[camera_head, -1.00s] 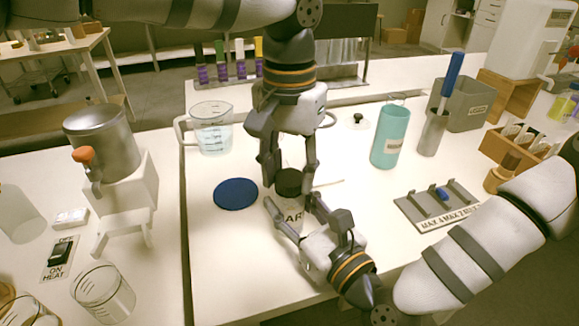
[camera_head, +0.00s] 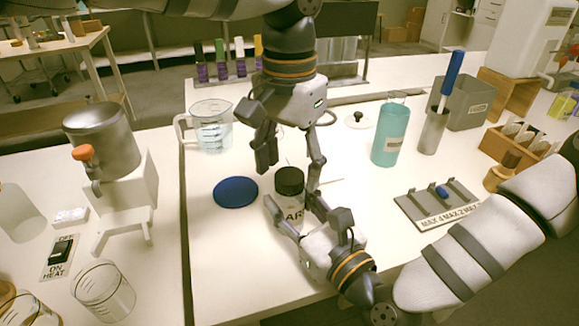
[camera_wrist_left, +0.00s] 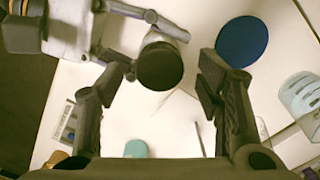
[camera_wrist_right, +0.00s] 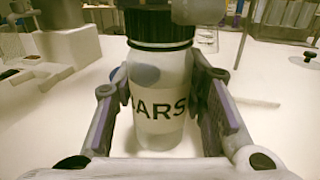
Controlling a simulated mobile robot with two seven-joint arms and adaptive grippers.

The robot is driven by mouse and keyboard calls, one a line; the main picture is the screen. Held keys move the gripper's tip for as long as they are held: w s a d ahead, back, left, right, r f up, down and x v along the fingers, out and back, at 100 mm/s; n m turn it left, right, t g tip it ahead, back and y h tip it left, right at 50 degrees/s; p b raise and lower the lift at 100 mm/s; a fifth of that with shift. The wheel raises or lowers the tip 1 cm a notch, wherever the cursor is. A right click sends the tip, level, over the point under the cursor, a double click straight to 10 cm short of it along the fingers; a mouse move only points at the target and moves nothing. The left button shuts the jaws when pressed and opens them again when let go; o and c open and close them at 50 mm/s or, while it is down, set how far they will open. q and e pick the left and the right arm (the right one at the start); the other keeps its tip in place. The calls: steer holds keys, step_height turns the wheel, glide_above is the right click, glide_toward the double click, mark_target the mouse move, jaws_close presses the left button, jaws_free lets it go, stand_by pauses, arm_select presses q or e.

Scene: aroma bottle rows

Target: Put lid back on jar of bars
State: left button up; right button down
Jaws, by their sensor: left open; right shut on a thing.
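The jar of bars (camera_wrist_right: 160,105) stands upright with a label reading "ARS" in the right wrist view. Its black lid (camera_head: 289,181) sits on top of the jar; whether it is screwed tight I cannot tell. My right gripper (camera_head: 294,215) is shut on the jar's body, a finger on each side. My left gripper (camera_head: 290,165) is open just above and around the lid, with its fingers apart from it. The lid also shows between the left fingers in the left wrist view (camera_wrist_left: 160,66).
A blue round mat (camera_head: 236,192) lies left of the jar. A beaker (camera_head: 212,128) stands behind it, and a teal bottle (camera_head: 389,135) stands to the right. A grey rack (camera_head: 440,205) lies at the right. The table front-left of the jar is clear.

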arm_select(q)
step_height(320, 180, up, 11)
stand_by(0.3)
arm_select(e)
steer(key=c, duration=0.9)
jaws_free()
steer(key=v, duration=1.2)
steer(key=shift+s+f, duration=0.1)
